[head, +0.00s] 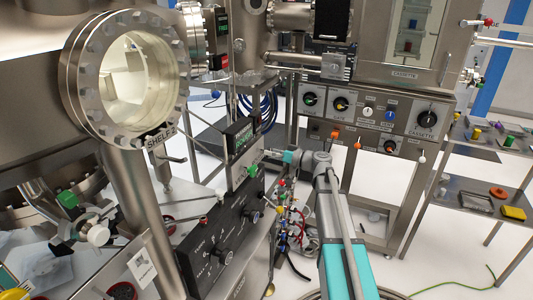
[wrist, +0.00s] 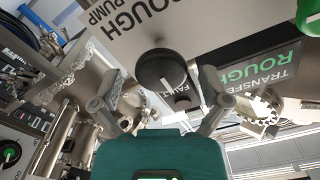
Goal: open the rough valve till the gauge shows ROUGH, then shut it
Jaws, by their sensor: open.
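In the head view the gauge box (head: 239,138) shows green text too small to read. My gripper (wrist: 160,84) is open, with one finger on each side of the knob; I cannot tell whether they touch it. In the head view my gripper (head: 271,154) is at the panel and hides the knob.
A black panel (head: 222,245) with several knobs lies below the gauge box. A round window flange (head: 77,75) stands at left. A cassette control panel (head: 375,108) is behind my arm, and a steel side table (head: 475,192) with small parts is at right. Cables hang below my gripper.

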